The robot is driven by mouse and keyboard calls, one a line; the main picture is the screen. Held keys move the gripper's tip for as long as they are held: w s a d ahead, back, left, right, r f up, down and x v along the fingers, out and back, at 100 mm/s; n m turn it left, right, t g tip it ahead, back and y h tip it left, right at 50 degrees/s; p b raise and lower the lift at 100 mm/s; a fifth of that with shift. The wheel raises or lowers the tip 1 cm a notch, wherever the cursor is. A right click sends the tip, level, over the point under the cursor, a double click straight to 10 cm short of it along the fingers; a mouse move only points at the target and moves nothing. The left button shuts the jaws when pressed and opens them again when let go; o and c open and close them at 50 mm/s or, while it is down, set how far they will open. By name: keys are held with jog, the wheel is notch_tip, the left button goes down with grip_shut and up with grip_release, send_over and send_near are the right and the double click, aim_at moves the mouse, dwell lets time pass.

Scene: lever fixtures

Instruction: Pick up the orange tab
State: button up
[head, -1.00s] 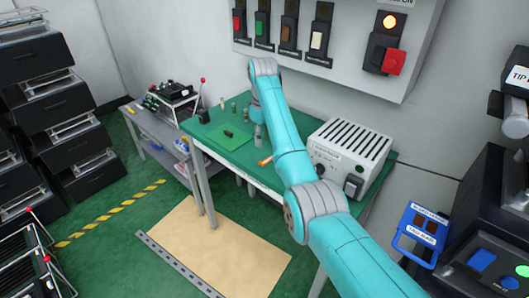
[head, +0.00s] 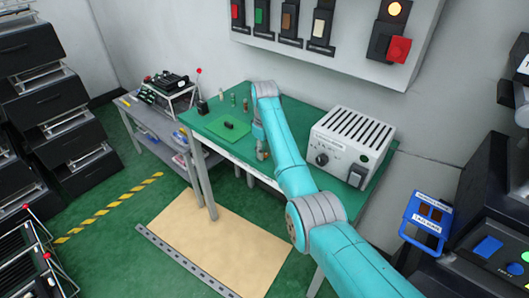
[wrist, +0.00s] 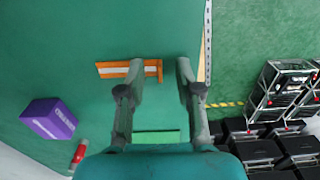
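The orange tab (wrist: 112,70) lies on the green tabletop in the wrist view, a flat orange piece with a pale stripe and a short crosspiece at its right end. My gripper (wrist: 160,68) is open above the table. Its left finger overlaps the tab in the picture, and the tab's right end shows between the fingers. I cannot tell the height gap. In the head view my gripper (head: 262,150) points down over the green table (head: 213,120), and the tab is hidden behind my arm.
A grey vented box (head: 352,140) stands right of my arm. A green mat (head: 215,133) holds a dark block (head: 229,125). A switch panel (head: 345,40) hangs behind.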

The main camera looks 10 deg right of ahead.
jog(key=shift+f, duration=0.25)
grip_shut()
jog(key=shift+r, duration=0.1)
